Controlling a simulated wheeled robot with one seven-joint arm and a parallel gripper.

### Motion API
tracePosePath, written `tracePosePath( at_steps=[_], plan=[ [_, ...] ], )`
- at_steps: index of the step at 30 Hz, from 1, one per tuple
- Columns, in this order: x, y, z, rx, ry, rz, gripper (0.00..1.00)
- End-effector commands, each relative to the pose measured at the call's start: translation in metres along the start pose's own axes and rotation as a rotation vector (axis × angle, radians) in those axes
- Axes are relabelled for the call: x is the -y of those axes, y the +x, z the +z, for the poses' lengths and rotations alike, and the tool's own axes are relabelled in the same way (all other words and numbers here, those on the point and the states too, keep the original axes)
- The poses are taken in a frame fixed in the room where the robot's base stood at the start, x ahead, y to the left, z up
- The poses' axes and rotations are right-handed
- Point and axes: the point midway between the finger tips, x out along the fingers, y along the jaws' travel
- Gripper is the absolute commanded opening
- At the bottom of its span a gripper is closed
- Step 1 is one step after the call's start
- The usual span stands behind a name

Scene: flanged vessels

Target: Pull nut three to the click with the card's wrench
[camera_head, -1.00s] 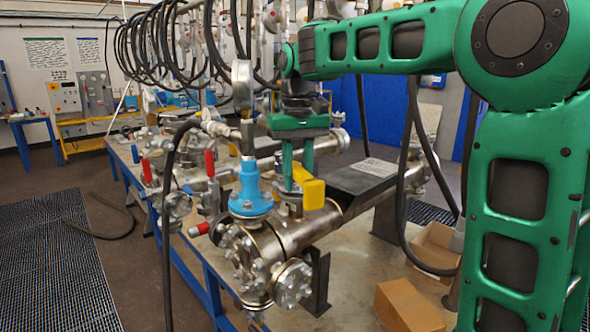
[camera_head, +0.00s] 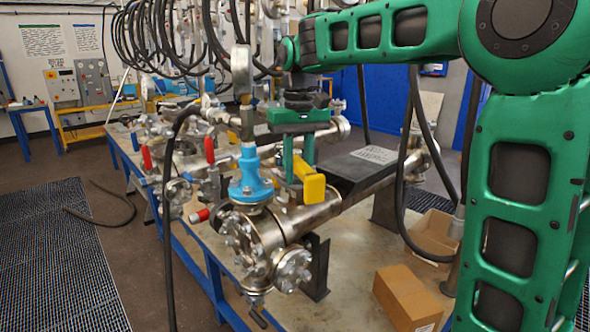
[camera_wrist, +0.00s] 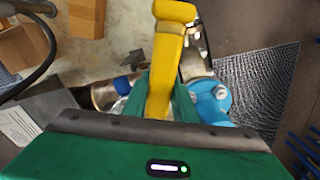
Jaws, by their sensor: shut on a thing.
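My gripper (camera_head: 298,175) is shut on a yellow wrench (camera_head: 314,188), with its green fingers pointing down over the steel pipe assembly. In the wrist view the yellow wrench (camera_wrist: 168,50) stands out between the fingers, its far end toward the top of the picture. The wrench's lower working end is hidden, so I cannot tell whether it sits on a nut. The flanged steel vessel (camera_head: 290,222) lies below, with bolted round end flanges (camera_head: 292,268). Nut three cannot be singled out. A white printed sheet (camera_head: 374,154) lies on a black plate behind; I cannot tell if it is the card.
A blue-bodied valve (camera_head: 250,178) with an upright gauge stands close left of the gripper; it also shows in the wrist view (camera_wrist: 212,98). Black hoses hang at both sides. Cardboard boxes (camera_head: 408,300) occupy the bench's right side. Bare bench lies in front of the boxes.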

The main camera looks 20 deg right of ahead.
Motion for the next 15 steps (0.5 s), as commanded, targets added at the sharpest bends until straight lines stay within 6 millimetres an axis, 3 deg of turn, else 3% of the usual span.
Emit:
tracePosePath(
  at_steps=[15],
  plan=[
    [0.000, 0.014, 0.000, -0.001, 0.000, 0.000, 0.00]
  ],
)
